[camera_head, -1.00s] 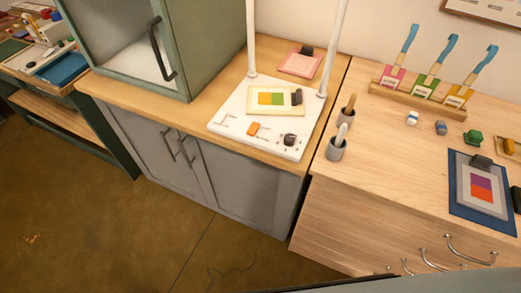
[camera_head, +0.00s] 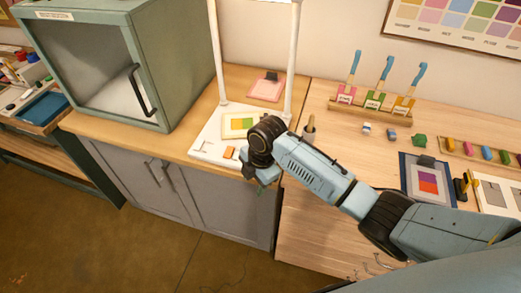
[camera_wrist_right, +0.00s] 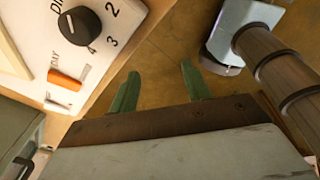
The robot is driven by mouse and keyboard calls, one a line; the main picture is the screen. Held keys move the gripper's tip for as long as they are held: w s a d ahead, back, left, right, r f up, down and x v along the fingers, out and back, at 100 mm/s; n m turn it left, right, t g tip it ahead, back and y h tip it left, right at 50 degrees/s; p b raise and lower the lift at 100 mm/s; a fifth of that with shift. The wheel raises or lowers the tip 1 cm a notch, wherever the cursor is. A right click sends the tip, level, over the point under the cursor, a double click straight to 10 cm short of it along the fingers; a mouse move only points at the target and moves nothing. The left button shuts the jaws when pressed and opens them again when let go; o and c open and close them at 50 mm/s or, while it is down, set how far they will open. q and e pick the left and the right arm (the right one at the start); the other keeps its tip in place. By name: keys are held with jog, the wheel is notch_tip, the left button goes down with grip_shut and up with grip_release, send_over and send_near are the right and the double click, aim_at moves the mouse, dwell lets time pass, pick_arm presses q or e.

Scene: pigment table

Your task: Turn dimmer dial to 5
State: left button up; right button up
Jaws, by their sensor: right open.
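The dimmer dial (camera_wrist_right: 84,27) is a round black knob on a white panel (camera_wrist_right: 32,58), at the upper left of the right wrist view. The numbers 2, 3 and 4 show beside it; a 5 is not visible. A pale mark lies on the knob's left side. In the head view the dial is hidden behind my right wrist. My right gripper (camera_head: 262,182) is at the panel's front right corner. Its two green fingers (camera_wrist_right: 158,76) are apart and empty, over the floor beyond the panel edge, not touching the dial. My left gripper is not in view.
An orange switch (camera_wrist_right: 65,79) sits near the dial. White posts (camera_head: 217,55) rise from the panel, which carries a colour card (camera_head: 238,124). A green cabinet (camera_head: 178,60) stands left.

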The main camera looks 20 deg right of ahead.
jog(key=w+d+r+n+h+p, duration=0.1)
jog(key=w+d+r+n, duration=0.1)
jog(key=w+r+n, duration=0.35)
jog(key=w+d+r+n+h, duration=0.1)
jog(key=w+d+r+n, duration=0.15)
jog(key=r, duration=0.55)
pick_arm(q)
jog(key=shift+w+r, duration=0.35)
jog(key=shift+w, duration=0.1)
pick_arm(e)
jog(key=shift+n+g, duration=0.4)
notch_tip(320, 180, down, 13)
jog(key=shift+a+r, duration=0.15)
jog(key=c, duration=1)
